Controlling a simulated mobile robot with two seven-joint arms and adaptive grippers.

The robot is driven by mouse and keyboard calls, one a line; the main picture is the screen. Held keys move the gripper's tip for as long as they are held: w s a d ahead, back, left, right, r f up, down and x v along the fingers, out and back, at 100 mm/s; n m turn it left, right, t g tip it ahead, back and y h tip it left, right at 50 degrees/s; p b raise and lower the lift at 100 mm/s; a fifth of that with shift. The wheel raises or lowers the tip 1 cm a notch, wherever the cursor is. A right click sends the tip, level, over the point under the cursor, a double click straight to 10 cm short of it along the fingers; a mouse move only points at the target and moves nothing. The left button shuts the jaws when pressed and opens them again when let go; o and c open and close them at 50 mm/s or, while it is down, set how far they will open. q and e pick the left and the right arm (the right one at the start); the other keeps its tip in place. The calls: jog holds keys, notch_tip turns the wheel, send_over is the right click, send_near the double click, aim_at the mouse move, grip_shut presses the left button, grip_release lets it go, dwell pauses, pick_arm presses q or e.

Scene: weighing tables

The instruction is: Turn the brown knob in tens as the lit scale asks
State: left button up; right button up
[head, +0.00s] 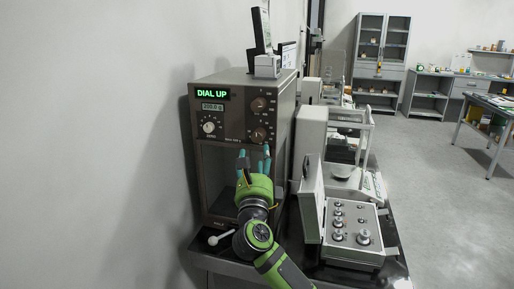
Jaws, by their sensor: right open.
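The scale (238,92) is a tall brown-grey cabinet with a glass front, standing against the wall at the left. Its green lit sign (213,92) reads "DIAL UP". A small display (213,107) below it seems to read about 250.0 g. A pale knob (209,127) sits at the left of the panel. Two brown knobs sit at the right, an upper knob (258,104) and a lower knob (258,135). My right gripper (254,156) is open, fingers pointing up, just below the lower brown knob and seemingly empty. My left gripper is not in view.
An open grey weight case (357,247) with several metal weights lies on the table at the right. A white balance (345,150) stands behind it. A white-handled tool (222,238) lies by the cabinet's foot. Floor at the right is clear.

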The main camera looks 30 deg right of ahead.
aim_at(257, 138)
jog(key=shift+m, duration=0.5)
jog(key=p+x, duration=0.1)
jog(key=x, duration=0.2)
jog(key=r+x, duration=0.1)
jog(key=x, duration=0.3)
jog(key=shift+s+r+p, duration=0.1)
jog(key=shift+p, duration=0.25)
jog(key=shift+c, duration=0.4)
jog(key=shift+r, duration=0.1)
jog(key=c, duration=0.9)
